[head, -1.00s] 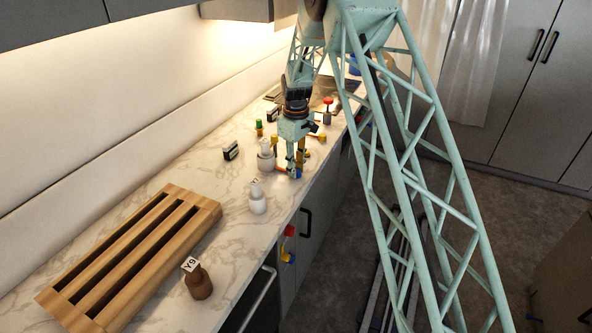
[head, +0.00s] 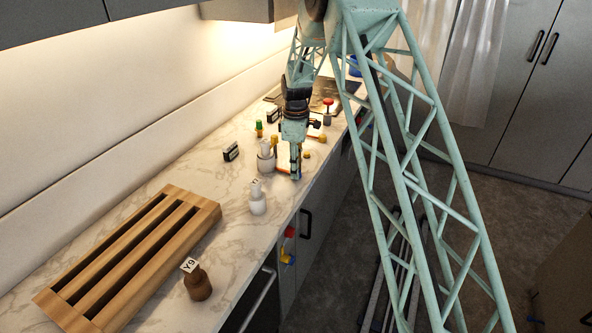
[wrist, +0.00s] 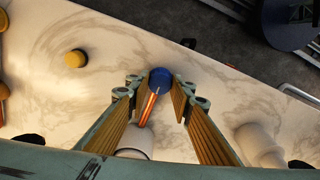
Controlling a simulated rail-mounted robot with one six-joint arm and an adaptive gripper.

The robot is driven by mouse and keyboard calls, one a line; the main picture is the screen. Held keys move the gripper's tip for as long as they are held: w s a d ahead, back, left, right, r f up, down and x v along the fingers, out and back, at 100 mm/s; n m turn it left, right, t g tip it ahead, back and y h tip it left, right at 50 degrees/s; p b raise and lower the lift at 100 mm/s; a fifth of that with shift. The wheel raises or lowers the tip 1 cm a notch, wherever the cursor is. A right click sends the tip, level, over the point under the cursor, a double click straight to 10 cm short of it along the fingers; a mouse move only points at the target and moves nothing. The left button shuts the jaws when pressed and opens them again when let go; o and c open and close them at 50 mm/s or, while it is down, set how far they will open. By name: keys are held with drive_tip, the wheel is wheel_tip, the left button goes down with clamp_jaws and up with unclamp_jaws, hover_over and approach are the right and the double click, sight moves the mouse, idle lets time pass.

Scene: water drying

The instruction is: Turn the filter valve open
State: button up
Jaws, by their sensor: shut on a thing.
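The valve handle shows in the wrist view as an orange-red lever (wrist: 149,106) with a blue round end (wrist: 160,79). The lever runs back toward a white cylindrical body (wrist: 135,141), partly hidden by my gripper. In the head view the orange lever (head: 283,170) lies low beside the white filter body (head: 266,161). My gripper (wrist: 158,88) points down at the counter, its two fingers on either side of the blue end and shut on the handle. In the head view my gripper (head: 296,176) covers most of the blue end.
A white bottle (head: 257,200) stands close in front on the marble counter (head: 235,240). A brown bottle (head: 198,284) and a slatted wooden rack (head: 75,292) are nearer. A yellow knob (wrist: 75,59) lies beyond the handle. The counter's front edge is close on the right.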

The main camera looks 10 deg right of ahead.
drive_tip(key=o, duration=0.9)
drive_tip(key=shift+r, duration=0.15)
wheel_tip(320, 180, up, 12)
drive_tip(key=shift+f, duration=0.1)
idle(0.4)
idle(0.4)
